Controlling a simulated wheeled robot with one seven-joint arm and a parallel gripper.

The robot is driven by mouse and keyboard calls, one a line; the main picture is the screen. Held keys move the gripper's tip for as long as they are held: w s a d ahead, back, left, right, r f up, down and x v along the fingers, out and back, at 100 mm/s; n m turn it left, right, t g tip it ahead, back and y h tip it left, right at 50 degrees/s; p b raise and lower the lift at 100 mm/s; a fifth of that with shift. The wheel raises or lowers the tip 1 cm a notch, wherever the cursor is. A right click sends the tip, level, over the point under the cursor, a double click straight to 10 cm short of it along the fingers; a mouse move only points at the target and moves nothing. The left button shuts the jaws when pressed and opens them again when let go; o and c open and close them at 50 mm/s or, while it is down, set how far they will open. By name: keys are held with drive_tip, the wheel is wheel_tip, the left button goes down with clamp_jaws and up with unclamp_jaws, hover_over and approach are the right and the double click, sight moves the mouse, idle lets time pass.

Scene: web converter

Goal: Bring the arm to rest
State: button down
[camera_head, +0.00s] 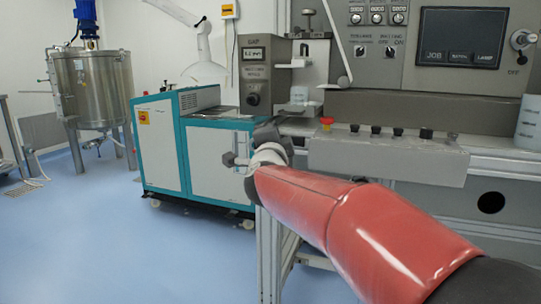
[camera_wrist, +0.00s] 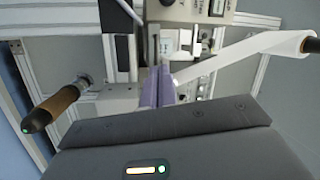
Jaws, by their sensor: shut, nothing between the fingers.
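My red-covered arm (camera_head: 340,205) reaches from the lower right of the head view toward the middle, in front of the grey machine. My gripper (camera_head: 232,160) is at its far end, small and partly hidden by the wrist in that view. In the wrist view, the two purple-grey fingers of my gripper (camera_wrist: 157,88) are together, with nothing held between them. Parts of the machine lie beyond the fingertips, and I cannot tell the exact distance.
The grey converter machine (camera_head: 430,108) with its control panel (camera_head: 462,38) fills the right. A teal-and-white cabinet (camera_head: 160,150) stands behind my gripper. A steel tank (camera_head: 95,88) is at the left. Blue floor (camera_head: 90,230) is open at the lower left.

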drive_tip(key=s+d+f+n+g, duration=0.4)
drive_tip(key=s+f, duration=0.4)
drive_tip(key=s, duration=0.4)
drive_tip(key=s+d+f+n+g+y, duration=0.1)
drive_tip(key=s+d+f+n+g, duration=0.4)
drive_tip(key=s+f, duration=0.3)
drive_tip(key=s+d+f+n+g, duration=0.5)
drive_tip(key=s+f, duration=0.3)
drive_tip(key=s, duration=0.8)
drive_tip(key=shift+s+f+n+y+p, duration=0.3)
drive_tip(key=shift+f+n+y+p, duration=0.15)
drive_tip(key=shift+n, duration=0.35)
drive_tip(key=shift+d, duration=0.1)
